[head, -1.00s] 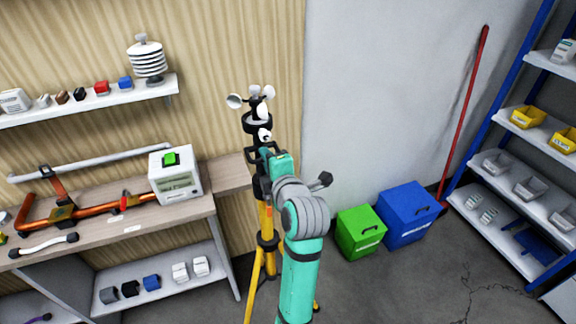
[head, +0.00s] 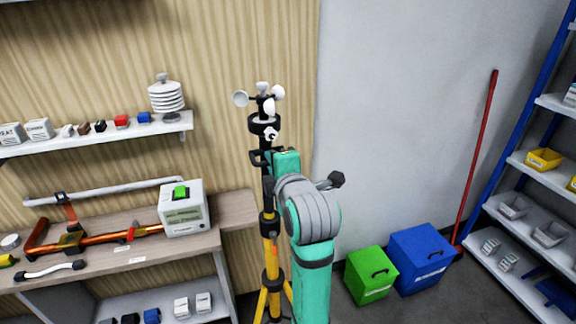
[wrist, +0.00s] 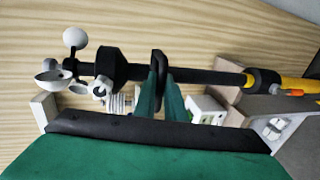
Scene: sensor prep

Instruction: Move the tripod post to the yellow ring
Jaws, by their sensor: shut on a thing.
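The tripod post (head: 269,190) stands upright in the head view, black above and yellow below, with yellow legs (head: 263,303) cut off by the bottom edge. White anemometer cups (head: 264,98) top it. My gripper (head: 262,157) is shut on the black upper part, below the thick black collar (head: 263,126). In the wrist view, my gripper's fingers (wrist: 160,80) close around the black post (wrist: 205,76), which lies across the picture, cups at left and yellow part at right. The feet are out of view. No yellow ring shows in either view.
A workbench (head: 236,209) with a white box (head: 184,210) stands left of the post. A wall shelf (head: 95,137) is above it. Green (head: 370,277) and blue (head: 420,258) bins sit at right, near a red pole (head: 478,160) and a blue-framed rack (head: 520,120).

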